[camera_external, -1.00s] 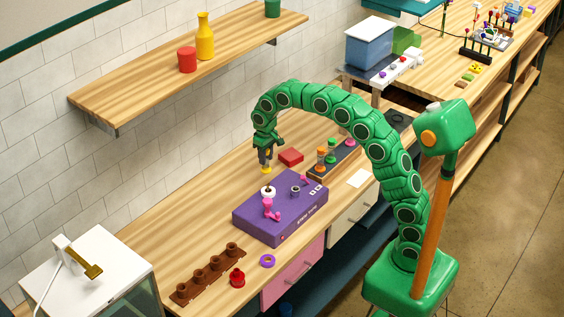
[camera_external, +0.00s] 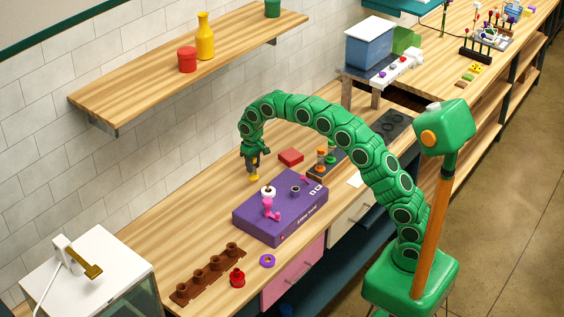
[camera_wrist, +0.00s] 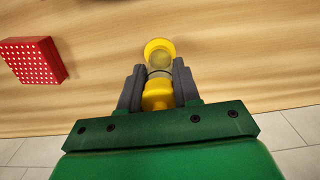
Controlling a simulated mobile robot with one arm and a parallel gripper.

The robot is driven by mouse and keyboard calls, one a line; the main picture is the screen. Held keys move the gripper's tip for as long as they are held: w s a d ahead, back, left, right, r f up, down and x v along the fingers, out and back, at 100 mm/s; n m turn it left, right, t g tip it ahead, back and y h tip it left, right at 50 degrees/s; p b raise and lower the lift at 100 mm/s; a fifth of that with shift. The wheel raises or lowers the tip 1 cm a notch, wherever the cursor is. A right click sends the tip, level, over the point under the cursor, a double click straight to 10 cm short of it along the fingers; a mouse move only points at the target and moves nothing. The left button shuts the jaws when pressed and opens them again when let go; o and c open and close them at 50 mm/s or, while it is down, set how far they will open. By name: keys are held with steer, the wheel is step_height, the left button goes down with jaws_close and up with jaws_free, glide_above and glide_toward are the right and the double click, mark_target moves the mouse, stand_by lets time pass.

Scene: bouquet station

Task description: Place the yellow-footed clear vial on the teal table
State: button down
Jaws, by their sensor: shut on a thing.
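The yellow-footed clear vial (camera_wrist: 160,52) is between my fingers in the wrist view. Its yellow foot points away from my palm, and another yellow part shows between the finger bases. The fingers hide part of its body. My gripper (camera_wrist: 157,78) is shut on it. In the external view, my gripper (camera_external: 254,165) holds the vial (camera_external: 254,178) foot down, above the wooden bench behind the purple machine. I cannot tell the exact gap to the bench. A teal surface (camera_external: 402,4) shows at the top edge, partly cut off; I cannot tell whether it is the teal table.
The purple machine (camera_external: 262,219) stands in front of the gripper. A red block (camera_external: 291,157) lies to the right, near a dark rack (camera_external: 318,172) with coloured pieces. A brown holder (camera_external: 188,290) stands at the front. Bare wood lies left of the gripper; a shelf (camera_external: 150,91) hangs above.

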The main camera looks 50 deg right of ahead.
steer(key=shift+s+f, duration=0.1)
steer(key=shift+f, duration=1.35)
steer(key=shift+f, duration=0.1)
steer(key=c, duration=0.8)
jaws_free()
step_height(320, 180, up, 12)
steer(key=shift+r, duration=0.15)
